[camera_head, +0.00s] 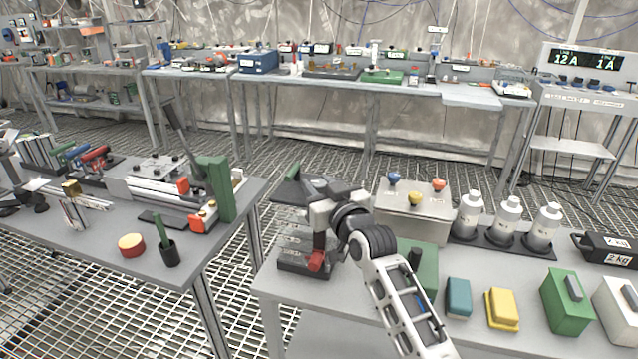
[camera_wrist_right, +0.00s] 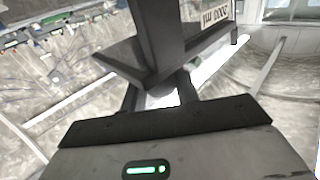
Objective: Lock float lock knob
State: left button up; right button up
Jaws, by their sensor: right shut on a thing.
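My right gripper (camera_head: 322,212) is over the left end of the front right table. It is shut on a dark angular part, whose name I cannot tell. In the right wrist view this dark part (camera_wrist_right: 158,45) has a post and a crossbar with a pale label, and the gripper's fingers (camera_wrist_right: 158,95) meet its lower end. A dark block with pale markings (camera_head: 300,262) stands on the table just below the gripper. A red knob-like piece (camera_head: 316,262) shows at its front; I cannot tell whether this is the float lock knob. My left gripper is out of view.
A grey box with coloured knobs (camera_head: 412,212) stands behind and right of my arm. White bottles (camera_head: 508,214) stand in a dark tray. Teal (camera_head: 458,296), yellow (camera_head: 502,308) and green (camera_head: 567,300) blocks line the front. A gap separates this table from the left table (camera_head: 130,285).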

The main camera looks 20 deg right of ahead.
jog(key=shift+f, duration=0.1)
jog(key=o, duration=1)
jog(key=shift+c, duration=0.2)
jog(key=s+d+b, duration=0.2)
jog(key=s, duration=1.4)
jog(key=shift+d, duration=0.2)
jog(key=shift+w, duration=0.1)
jog(key=s+a+f+g, duration=0.1)
jog(key=s+f+g, duration=0.1)
jog(key=s+f, duration=0.4)
jog(key=s+a+f+g, duration=0.2)
jog(key=s+f, duration=0.3)
jog(key=f, duration=0.7)
jog(key=s+a+f+n+g, duration=0.1)
jog(key=s+a+f+g, duration=0.1)
jog(key=s+f, duration=0.4)
notch_tip(320, 180, down, 3)
jog(key=shift+s+a+f+g, duration=0.1)
jog(key=shift+s+a+g, duration=0.2)
jog(key=shift+g, duration=0.6)
